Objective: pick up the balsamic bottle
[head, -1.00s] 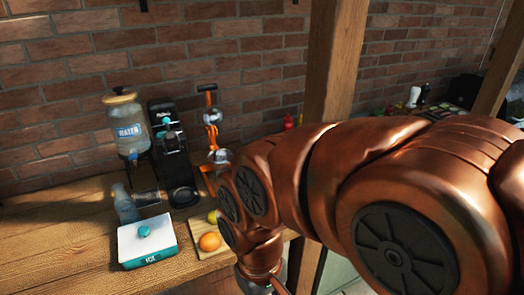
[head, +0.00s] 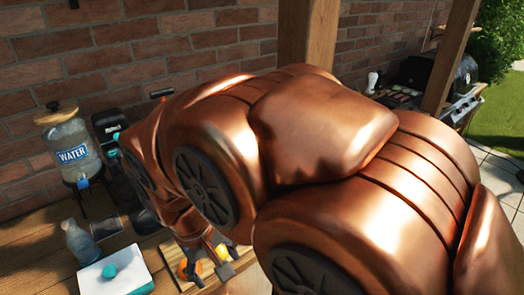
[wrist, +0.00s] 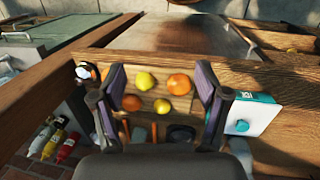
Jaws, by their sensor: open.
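I cannot pick out the balsamic bottle for certain in either view. In the wrist view, several condiment bottles stand at the lower left, among them a red bottle (wrist: 68,148) and a yellow bottle (wrist: 53,143). My gripper (wrist: 163,97) is open and empty, its two dark fingers spread above a wooden board (wrist: 147,103) with oranges and lemons. The bottles are outside the fingers, left of the left one. In the head view my arm hides much of the table's middle.
A white and teal ice box (wrist: 252,115) is right of the fingers; it also shows in the head view (head: 108,275). A water dispenser (head: 72,150) stands at the left by the brick wall. A grill (head: 420,75) is at the back right.

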